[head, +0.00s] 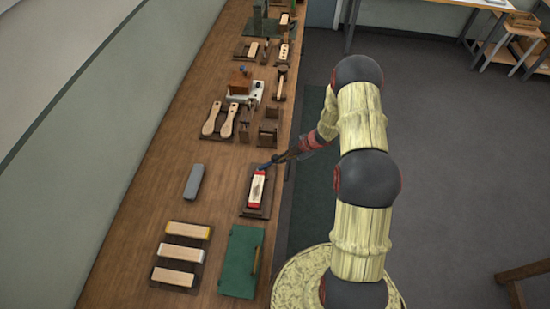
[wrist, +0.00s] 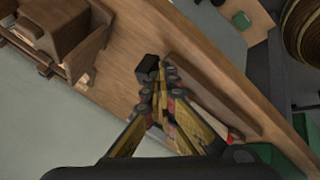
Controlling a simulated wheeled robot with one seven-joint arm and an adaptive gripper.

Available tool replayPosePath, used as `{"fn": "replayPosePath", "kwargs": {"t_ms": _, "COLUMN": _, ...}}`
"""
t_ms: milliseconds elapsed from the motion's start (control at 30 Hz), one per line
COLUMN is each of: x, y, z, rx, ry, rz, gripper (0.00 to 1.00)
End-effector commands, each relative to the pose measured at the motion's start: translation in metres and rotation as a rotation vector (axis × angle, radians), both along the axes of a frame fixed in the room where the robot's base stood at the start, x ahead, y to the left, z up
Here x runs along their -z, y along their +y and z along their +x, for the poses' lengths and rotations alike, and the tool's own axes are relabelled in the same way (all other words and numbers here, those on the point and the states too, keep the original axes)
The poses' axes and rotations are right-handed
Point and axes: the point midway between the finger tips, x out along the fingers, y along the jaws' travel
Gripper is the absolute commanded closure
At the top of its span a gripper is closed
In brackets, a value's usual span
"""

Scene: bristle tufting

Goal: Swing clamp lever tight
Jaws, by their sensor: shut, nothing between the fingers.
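A pale block with red ends (head: 257,189) sits in a dark wooden fixture (head: 254,213) near the bench's right edge. My gripper (head: 272,163) is at the far end of this fixture, low and reaching in from the right. In the wrist view my gripper (wrist: 160,88) has its fingers together with nothing between them. A small black block (wrist: 148,67) is just beyond the fingertips; it may be the clamp lever's end, but I cannot tell, nor whether they touch. The lever is not clearly visible in the head view. A bit of red shows beside the fingers in the wrist view.
A grey block (head: 194,181) lies left of the fixture. Two wooden paddles (head: 220,121) and several wooden fixtures stand farther back. Bare bench lies along the left side.

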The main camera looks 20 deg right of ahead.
Motion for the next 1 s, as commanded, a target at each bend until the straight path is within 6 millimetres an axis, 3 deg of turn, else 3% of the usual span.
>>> {"fn": "replayPosePath", "kwargs": {"t_ms": 100, "x": -0.003, "y": -0.01, "z": 0.009, "rx": -0.094, "ry": -0.001, "rz": 0.0, "gripper": 1.0}}
{"fn": "replayPosePath", "kwargs": {"t_ms": 300, "x": 0.0, "y": -0.011, "z": 0.026, "rx": -0.257, "ry": -0.001, "rz": 0.0, "gripper": 1.0}}
{"fn": "replayPosePath", "kwargs": {"t_ms": 600, "x": 0.001, "y": -0.005, "z": 0.049, "rx": -0.249, "ry": 0.0, "rz": 0.0, "gripper": 1.0}}
{"fn": "replayPosePath", "kwargs": {"t_ms": 1000, "x": 0.0, "y": 0.004, "z": 0.067, "rx": -0.248, "ry": -0.001, "rz": 0.0, "gripper": 1.0}}
